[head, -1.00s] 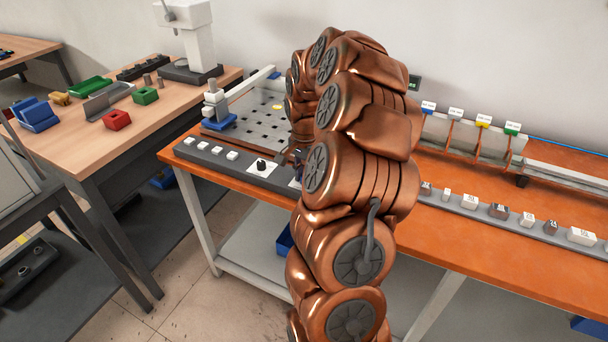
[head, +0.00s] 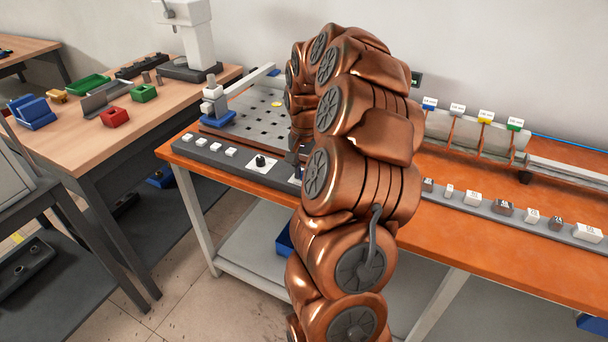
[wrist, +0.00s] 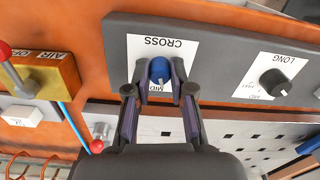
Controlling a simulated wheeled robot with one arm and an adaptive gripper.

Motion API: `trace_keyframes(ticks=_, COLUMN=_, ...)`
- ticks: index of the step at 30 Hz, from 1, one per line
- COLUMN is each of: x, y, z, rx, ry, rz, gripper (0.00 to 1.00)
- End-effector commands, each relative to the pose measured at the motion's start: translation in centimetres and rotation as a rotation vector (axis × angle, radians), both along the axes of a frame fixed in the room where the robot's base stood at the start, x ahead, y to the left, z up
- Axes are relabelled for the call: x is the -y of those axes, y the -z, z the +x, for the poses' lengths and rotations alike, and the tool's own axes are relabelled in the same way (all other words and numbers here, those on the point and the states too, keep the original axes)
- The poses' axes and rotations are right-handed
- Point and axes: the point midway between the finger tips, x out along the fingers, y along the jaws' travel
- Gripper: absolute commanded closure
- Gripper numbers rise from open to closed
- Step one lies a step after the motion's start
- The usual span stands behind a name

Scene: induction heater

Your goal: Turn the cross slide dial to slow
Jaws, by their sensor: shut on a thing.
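The cross slide dial (wrist: 160,72) is a blue knob on a white plate (wrist: 178,55) marked CROSS, which reads upside down in the wrist view. My gripper (wrist: 160,84) is shut on this knob, with one finger on each side of it. A MID label shows partly beside the knob, between the fingers. The other scale labels are covered, and I cannot clearly read the knob's pointer. In the head view my arm hides the dial and most of my gripper.
A black LONG dial (wrist: 274,82) sits beside it on the same grey panel. A yellow AIR valve block (wrist: 45,78) with a red-tipped lever stands left in the wrist view. A perforated plate (head: 258,112) lies behind the panel. A row of labelled blocks (head: 503,208) lines the bench's right.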

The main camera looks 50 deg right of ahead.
Motion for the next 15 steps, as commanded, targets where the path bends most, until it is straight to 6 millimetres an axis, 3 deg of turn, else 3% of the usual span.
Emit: trace_keyframes(ticks=15, x=-0.01, y=0.14, z=0.07, rx=0.000, ry=-0.472, rz=-0.001, gripper=1.00)
